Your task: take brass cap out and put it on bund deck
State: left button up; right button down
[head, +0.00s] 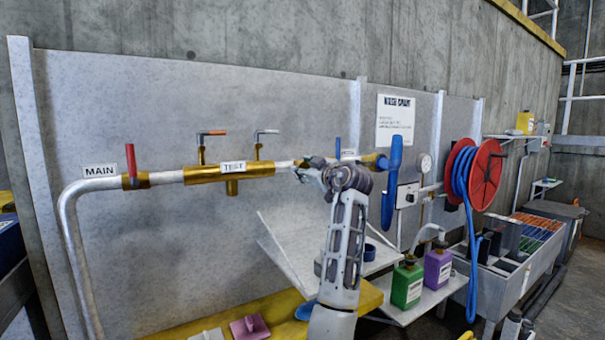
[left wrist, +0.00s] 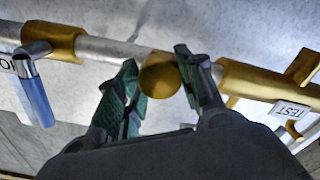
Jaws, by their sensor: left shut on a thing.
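The brass cap (left wrist: 160,76) shows as a round gold face between my left gripper's green-padded fingers (left wrist: 157,78) in the left wrist view. My left gripper is shut on it, in front of the grey pipe (left wrist: 105,48). I cannot tell whether the cap still touches the pipe. In the head view my left gripper (head: 314,170) is at the pipe, right of the brass TEST fitting (head: 230,170), and my wrist hides the cap. A yellow-edged ledge (head: 370,298) lies low in front; it may be the bund deck. My right gripper is not in view.
A blue-handled valve (left wrist: 38,88) and the TEST fitting flank the gripper. A tilted pale panel (head: 283,255) stands behind my arm. Green (head: 407,284) and purple (head: 438,266) bottles stand on a shelf at right. A pink object (head: 250,327) lies at the bottom.

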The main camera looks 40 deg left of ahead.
pick_arm(q)
jog(key=shift+n+b, duration=1.05)
jog(key=shift+n, duration=0.35)
jog(key=o, duration=1.1)
jog(key=shift+c, duration=0.4)
jog(key=m+p, duration=0.4)
jog(key=shift+r, duration=0.15)
jog(key=shift+m+p, duration=0.4)
jog(key=shift+m, duration=0.2)
